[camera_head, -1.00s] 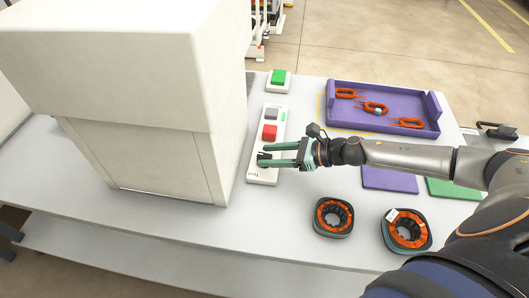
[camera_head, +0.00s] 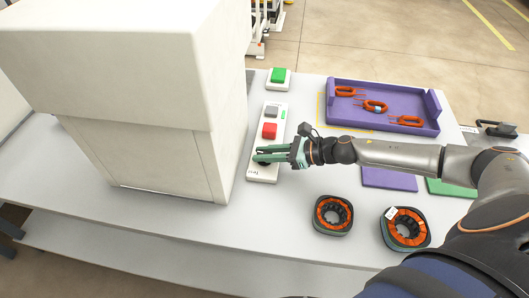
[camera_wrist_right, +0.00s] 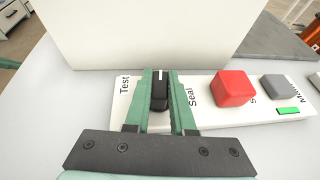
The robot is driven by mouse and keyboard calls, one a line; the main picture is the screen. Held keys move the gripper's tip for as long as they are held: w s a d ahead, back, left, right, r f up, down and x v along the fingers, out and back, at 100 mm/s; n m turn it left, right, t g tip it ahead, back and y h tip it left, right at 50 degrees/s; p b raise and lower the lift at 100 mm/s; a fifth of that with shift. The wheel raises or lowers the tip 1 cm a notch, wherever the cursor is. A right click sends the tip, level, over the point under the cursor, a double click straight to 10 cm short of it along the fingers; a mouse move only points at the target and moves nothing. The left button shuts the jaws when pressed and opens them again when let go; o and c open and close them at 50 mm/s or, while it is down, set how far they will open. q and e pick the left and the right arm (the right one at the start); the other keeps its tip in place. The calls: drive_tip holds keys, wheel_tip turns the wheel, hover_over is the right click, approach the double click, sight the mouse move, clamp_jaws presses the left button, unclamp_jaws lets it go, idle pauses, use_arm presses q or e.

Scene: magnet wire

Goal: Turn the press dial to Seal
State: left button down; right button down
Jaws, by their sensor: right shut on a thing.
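The press dial is a black knob (camera_wrist_right: 160,92) with a white line on it, on the white control panel (camera_head: 276,120) beside the press. In the right wrist view the word Test is left of the knob and Seal right of it. The white line points towards the press, between the two words. My right gripper (camera_head: 258,156) is shut on the knob, with its green fingers (camera_wrist_right: 162,95) on either side of it. In the head view the fingers mostly hide the knob. My left gripper is not in view.
The big white press (camera_head: 130,90) stands close on the left. A red button (camera_head: 269,131) and a grey button (camera_head: 271,112) are on the panel, with a green button box (camera_head: 279,76) behind. A purple tray (camera_head: 385,92) holds orange coils. Two stators (camera_head: 333,214) (camera_head: 406,229) stand in front.

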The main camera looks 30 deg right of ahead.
idle(0.6)
drive_tip(key=m+t+h+p, duration=0.2)
drive_tip(key=shift+a+r+m+p, duration=0.1)
drive_tip(key=shift+r+m+p, duration=0.05)
drive_tip(key=shift+m+p, duration=0.2)
drive_tip(key=m+t+h+p, duration=0.1)
drive_tip(key=m+h+p, duration=0.2)
drive_tip(key=m+h, duration=0.1)
drive_tip(key=shift+r+t, duration=0.1)
drive_tip(key=shift+t, duration=0.3)
drive_tip(key=m+h+p, duration=0.2)
drive_tip(key=h, duration=0.1)
drive_tip(key=shift+m+h, duration=0.25)
drive_tip(key=shift+h, duration=0.05)
drive_tip(key=m+h, duration=0.2)
drive_tip(key=h, duration=0.1)
drive_tip(key=shift+f+m+p, duration=0.25)
drive_tip(key=shift+m+p, duration=0.1)
drive_tip(key=shift+m, duration=0.05)
drive_tip(key=shift+m+g+h, duration=1.2)
drive_tip(key=shift+m+h, duration=1)
drive_tip(key=shift+h, duration=0.5)
